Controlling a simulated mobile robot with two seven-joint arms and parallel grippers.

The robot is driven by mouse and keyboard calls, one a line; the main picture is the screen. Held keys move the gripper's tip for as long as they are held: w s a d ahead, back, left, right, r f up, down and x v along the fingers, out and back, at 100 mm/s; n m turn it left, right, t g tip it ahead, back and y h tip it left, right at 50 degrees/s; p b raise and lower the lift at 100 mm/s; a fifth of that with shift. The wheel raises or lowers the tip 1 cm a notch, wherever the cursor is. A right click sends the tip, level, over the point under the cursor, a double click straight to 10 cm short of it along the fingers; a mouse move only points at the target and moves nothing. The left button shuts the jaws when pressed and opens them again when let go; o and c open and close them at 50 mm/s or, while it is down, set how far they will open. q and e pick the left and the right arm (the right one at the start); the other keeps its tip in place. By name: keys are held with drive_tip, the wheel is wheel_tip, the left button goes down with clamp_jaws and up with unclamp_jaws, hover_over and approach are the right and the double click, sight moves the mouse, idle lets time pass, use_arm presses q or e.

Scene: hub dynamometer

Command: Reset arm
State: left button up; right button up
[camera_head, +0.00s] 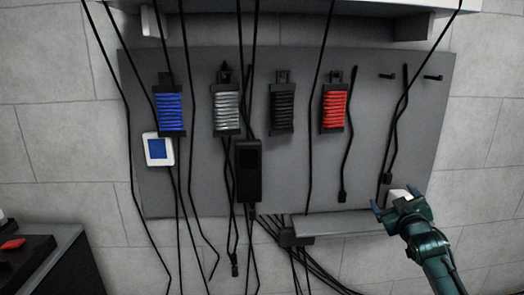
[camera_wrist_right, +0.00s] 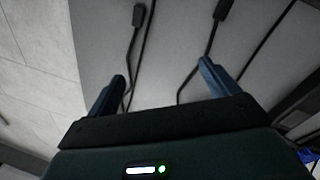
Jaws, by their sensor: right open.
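My right gripper (camera_head: 391,203) is at the lower right of the grey wall panel (camera_head: 385,130) in the head view, its arm coming in from the lower right. In the right wrist view its two blue fingers (camera_wrist_right: 162,85) are spread apart with nothing between them. A small white object (camera_head: 400,194) shows just behind the gripper in the head view; the gripper partly hides it, and I cannot tell whether they touch. My left gripper does not show in the head view.
Blue (camera_head: 170,110), grey (camera_head: 226,108), black (camera_head: 283,108) and red (camera_head: 333,107) cable spools hang on the panel. Black cables hang across it, some with plugs (camera_head: 342,196) close to my right gripper. A narrow shelf (camera_head: 340,224) is at the panel's lower edge. A dark bench (camera_head: 62,245) stands lower left.

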drive_tip(key=s+a+f+g+y, duration=0.1)
drive_tip(key=s+a+f+g, duration=0.1)
drive_tip(key=s+a+f, duration=0.7)
drive_tip(key=s+a+f+g+y, duration=0.2)
drive_tip(key=s+f, duration=0.5)
drive_tip(key=f, duration=0.5)
drive_tip(key=s+a+f+g, duration=0.1)
drive_tip(key=s+a+f, duration=0.1)
drive_tip(key=s, duration=0.6)
drive_tip(key=s+a+f+m+g+y, duration=0.1)
drive_tip(key=s+a+f, duration=0.1)
drive_tip(key=s+a, duration=0.2)
drive_tip(key=s+a+f+g+y, duration=0.1)
drive_tip(key=s+a, duration=0.3)
drive_tip(key=s, duration=0.7)
drive_tip(key=shift+s+f+m, duration=0.3)
drive_tip(key=shift+s+f, duration=0.05)
drive_tip(key=shift+f, duration=0.5)
